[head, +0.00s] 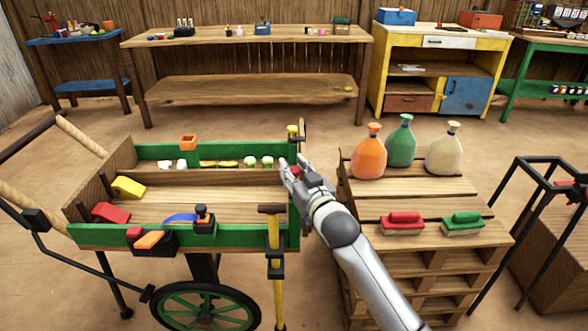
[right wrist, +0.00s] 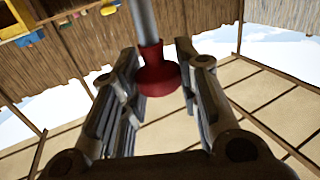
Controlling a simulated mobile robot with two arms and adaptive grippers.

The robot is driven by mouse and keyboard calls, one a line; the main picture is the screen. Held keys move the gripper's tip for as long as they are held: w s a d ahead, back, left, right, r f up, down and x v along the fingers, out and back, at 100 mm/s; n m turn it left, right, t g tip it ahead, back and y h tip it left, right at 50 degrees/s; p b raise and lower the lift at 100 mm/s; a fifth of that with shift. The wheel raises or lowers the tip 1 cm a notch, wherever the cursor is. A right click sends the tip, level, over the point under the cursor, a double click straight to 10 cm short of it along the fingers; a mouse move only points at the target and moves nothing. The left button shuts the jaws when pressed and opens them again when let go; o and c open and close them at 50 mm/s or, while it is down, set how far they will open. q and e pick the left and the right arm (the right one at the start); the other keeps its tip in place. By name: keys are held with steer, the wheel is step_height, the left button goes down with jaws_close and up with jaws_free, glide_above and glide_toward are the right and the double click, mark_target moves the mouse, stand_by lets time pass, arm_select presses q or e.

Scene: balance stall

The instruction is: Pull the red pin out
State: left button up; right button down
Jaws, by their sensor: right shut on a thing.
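The red pin has a round red knob (right wrist: 158,76) and a grey metal shaft (right wrist: 144,22) that runs out of the top of the right wrist view. In the head view a bit of its red knob (head: 296,172) shows among the fingers, by the right end of the green-sided cart (head: 180,236). My right gripper (head: 289,178) is shut on the red pin, with one finger on each side of the knob in the right wrist view (right wrist: 157,58). The far end of the shaft is hidden, so I cannot tell whether it sits in anything. My left gripper is not in view.
A yellow post with a dark T-top (head: 274,240) stands at the cart's near right corner. Right of my arm, a wooden pallet stack (head: 440,190) bears three bottle-shaped bags (head: 404,143) and two brushes (head: 402,223). Workbenches (head: 245,38) line the back; bare floor lies between.

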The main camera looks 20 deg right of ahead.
steer(key=shift+r, duration=0.4)
steer(key=c, duration=1.4)
jaws_free()
steer(key=shift+o, duration=1.5)
steer(key=shift+f, duration=0.1)
steer(key=shift+s+f, duration=0.15)
steer(key=shift+s, duration=0.4)
steer(key=s+d, duration=0.1)
steer(key=s, duration=1)
steer(key=shift+d, duration=0.2)
steer(key=shift+w, duration=0.1)
